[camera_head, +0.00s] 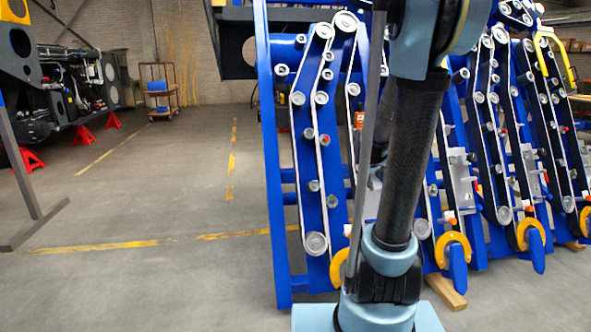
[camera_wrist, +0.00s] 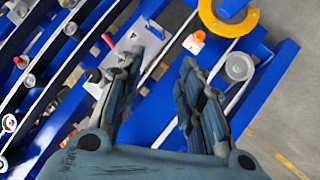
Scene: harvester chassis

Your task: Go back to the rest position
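My gripper (camera_wrist: 160,64) shows in the wrist view with its two dark blue-grey fingers spread apart, and nothing is seen held between them. Beyond the fingers is the blue harvester chassis (camera_wrist: 172,98), with pale belts, rollers and a yellow-orange ring (camera_wrist: 228,24). How far the fingertips are from it is hard to tell. In the head view, the chassis (camera_head: 277,180) stands in front of me as a row of slanted blue panels with belts and pulleys. My upright arm covers part of it, and my gripper is not visible there.
Open grey floor (camera_head: 170,200) with yellow lines lies to the left. A trolley (camera_head: 158,92) stands at the back, and a machine on red stands (camera_head: 83,134) at the far left. A dark metal frame (camera_head: 32,190) is nearer on the left. Wooden blocks (camera_head: 446,291) lie under the chassis.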

